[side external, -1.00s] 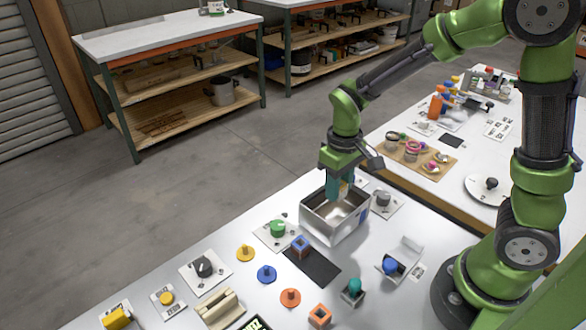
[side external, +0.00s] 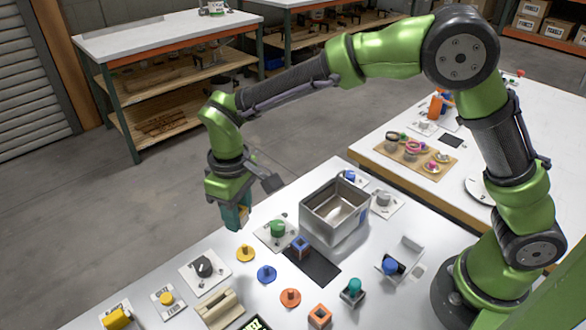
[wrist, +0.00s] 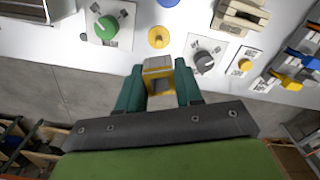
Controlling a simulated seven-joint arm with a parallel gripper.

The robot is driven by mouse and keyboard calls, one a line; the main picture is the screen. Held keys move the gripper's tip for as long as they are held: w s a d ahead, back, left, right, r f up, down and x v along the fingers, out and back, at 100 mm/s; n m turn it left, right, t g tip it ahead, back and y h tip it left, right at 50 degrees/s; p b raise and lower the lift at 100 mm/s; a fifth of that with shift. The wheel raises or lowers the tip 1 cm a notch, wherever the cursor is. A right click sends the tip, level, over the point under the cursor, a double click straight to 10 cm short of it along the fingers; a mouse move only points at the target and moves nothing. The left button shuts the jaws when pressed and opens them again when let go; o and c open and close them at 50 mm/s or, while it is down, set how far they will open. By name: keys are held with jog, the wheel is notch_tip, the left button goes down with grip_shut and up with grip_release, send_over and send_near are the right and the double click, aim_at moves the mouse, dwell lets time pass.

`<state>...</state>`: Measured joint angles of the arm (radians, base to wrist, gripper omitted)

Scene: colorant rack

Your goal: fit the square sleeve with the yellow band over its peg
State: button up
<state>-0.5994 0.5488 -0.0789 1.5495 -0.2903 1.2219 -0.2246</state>
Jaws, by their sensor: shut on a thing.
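My gripper (side external: 236,222) is raised near the table's far-left edge. In the wrist view my gripper (wrist: 160,80) is shut on the square sleeve with the yellow band (wrist: 158,66), a grey hollow block with a yellow rim around its opening. In the side view my fingers mostly hide the sleeve. A yellow round base with a small stub in its middle (side external: 245,253) stands on the table, apart from the sleeve; it also shows in the wrist view (wrist: 158,38). It seems to be the matching peg, but the stub's shape is too small to tell.
Blue (side external: 266,274) and orange (side external: 290,298) round bases stand nearby. A green knob (side external: 277,229), dark knob (side external: 204,266) and metal bin (side external: 330,229) stand around.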

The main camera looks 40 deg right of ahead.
aim_at(244, 245)
jog(key=shift+d, duration=0.1)
jog(key=shift+f, duration=2.9)
jog(key=shift+f, duration=1.95)
jog(key=o, duration=1.2)
